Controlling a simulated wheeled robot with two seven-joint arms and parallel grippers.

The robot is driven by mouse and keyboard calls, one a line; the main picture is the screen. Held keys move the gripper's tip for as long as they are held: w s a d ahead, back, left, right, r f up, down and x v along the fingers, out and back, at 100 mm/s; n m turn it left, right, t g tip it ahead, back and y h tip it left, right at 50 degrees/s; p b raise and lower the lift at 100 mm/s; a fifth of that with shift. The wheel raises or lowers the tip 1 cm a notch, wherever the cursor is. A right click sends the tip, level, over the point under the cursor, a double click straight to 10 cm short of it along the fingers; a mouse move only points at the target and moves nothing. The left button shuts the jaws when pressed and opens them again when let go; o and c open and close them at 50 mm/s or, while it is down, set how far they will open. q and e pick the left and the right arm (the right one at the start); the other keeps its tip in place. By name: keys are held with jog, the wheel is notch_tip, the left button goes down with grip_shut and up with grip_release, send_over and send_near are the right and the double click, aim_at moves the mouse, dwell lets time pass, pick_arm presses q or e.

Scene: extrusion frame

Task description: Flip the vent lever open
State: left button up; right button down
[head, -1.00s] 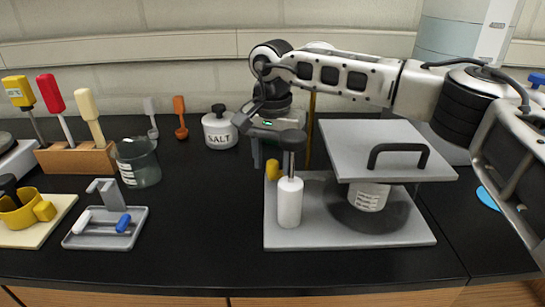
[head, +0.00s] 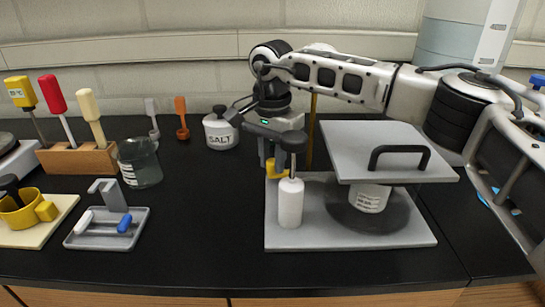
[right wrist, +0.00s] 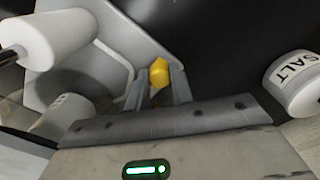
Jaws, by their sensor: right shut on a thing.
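A yellow piece that looks like the vent lever (head: 278,171) is at the back left of the grey base plate (head: 400,237), partly hidden behind the black-knobbed post. My right gripper (head: 268,160) reaches it from behind and is shut on it. In the right wrist view the yellow lever (right wrist: 159,72) sits between the two fingertips (right wrist: 160,86). How far the lever is turned is hard to tell. My left gripper is not in view.
A white cylinder with a black-knobbed post (head: 291,200) stands just in front of the lever. A raised grey lid with a black handle (head: 398,155) is above a labelled jar (head: 370,198). A salt jar (head: 220,133) stands left of my gripper. Front counter is clear.

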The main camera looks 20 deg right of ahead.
aim_at(273, 160)
jog(key=c, duration=1.2)
grip_release()
jog(key=shift+r, duration=0.1)
notch_tip(273, 160, up, 16)
